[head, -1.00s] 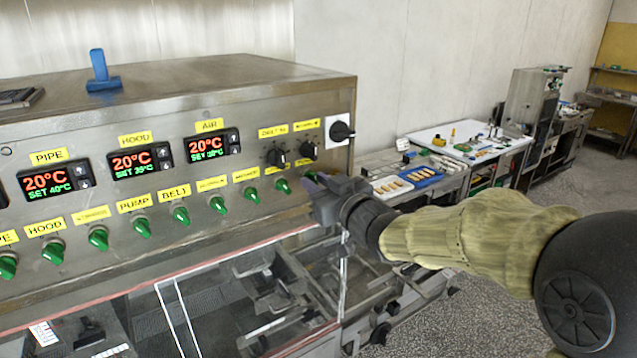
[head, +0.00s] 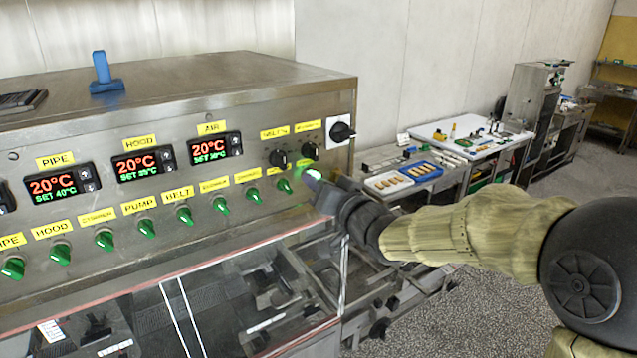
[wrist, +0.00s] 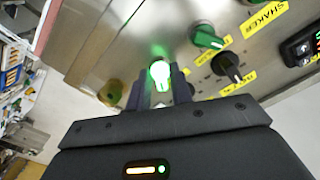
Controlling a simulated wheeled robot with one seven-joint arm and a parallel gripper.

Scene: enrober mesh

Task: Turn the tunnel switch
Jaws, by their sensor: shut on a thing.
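The switch in my gripper is the rightmost green knob (head: 313,174) of the lower row on the steel control panel (head: 240,152). It glows bright green, and the glow also shows in the wrist view (wrist: 159,72). Its yellow label is partly hidden and I cannot read it, so the tunnel name is not confirmed. My gripper (head: 320,186) reaches in from the right and is shut on this knob. In the wrist view the two dark fingers (wrist: 160,92) stand on either side of the knob. The neighbouring green knob (wrist: 206,37) is unlit and clear of the fingers.
Temperature displays (head: 210,148) show 20°C. A glass cover (head: 190,300) lies below the panel. A blue clamp-like object (head: 103,75) stands on top. A worktable (head: 470,138) is behind right.

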